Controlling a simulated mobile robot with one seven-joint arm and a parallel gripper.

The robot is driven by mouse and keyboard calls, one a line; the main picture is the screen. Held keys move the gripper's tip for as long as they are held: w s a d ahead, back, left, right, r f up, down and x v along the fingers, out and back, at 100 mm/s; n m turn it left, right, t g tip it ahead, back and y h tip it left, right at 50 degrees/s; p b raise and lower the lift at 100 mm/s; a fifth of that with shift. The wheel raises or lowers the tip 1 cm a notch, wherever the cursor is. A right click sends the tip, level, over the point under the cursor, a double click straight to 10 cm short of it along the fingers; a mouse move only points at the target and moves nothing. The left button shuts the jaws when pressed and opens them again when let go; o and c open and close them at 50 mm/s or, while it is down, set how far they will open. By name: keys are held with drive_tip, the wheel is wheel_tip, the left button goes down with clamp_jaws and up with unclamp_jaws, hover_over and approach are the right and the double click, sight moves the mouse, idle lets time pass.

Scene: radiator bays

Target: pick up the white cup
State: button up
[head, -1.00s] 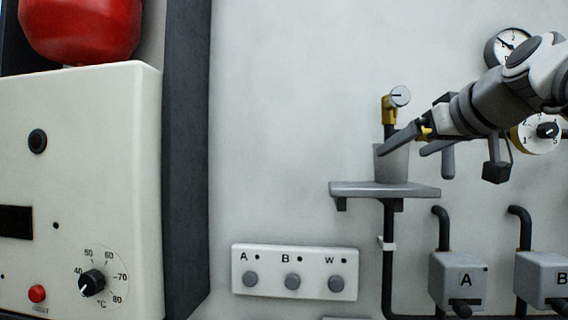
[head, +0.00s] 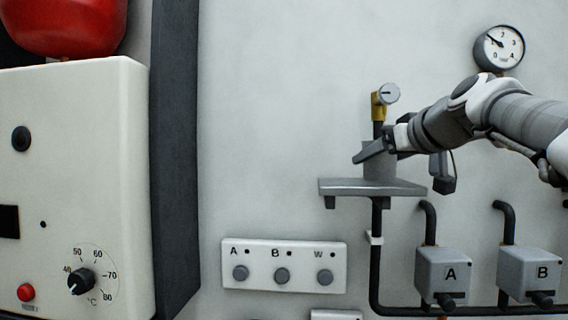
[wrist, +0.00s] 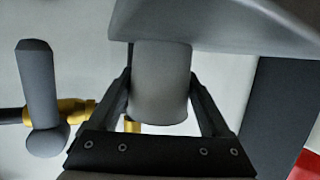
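The cup (head: 380,172) looks grey in this light and stands upright on a small grey wall shelf (head: 345,187). My gripper (head: 377,152) reaches in from the right, level with the cup's upper part. One finger crosses in front of the cup in the head view; the other is not clearly seen there. In the wrist view, which is upside down, the cup (wrist: 161,85) lies between the two dark fingers (wrist: 161,80). Both fingertips appear to press against its sides, with no clear gap. The cup still appears to rest on the shelf.
A pressure gauge (head: 499,49) hangs above my arm. Below are a button panel (head: 284,265) and valve boxes A (head: 443,273) and B (head: 530,272). A white cabinet (head: 75,190) stands left.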

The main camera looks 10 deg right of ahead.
drive_tip(key=c, duration=0.8)
drive_tip(key=shift+r, duration=0.1)
drive_tip(key=shift+c, duration=0.2)
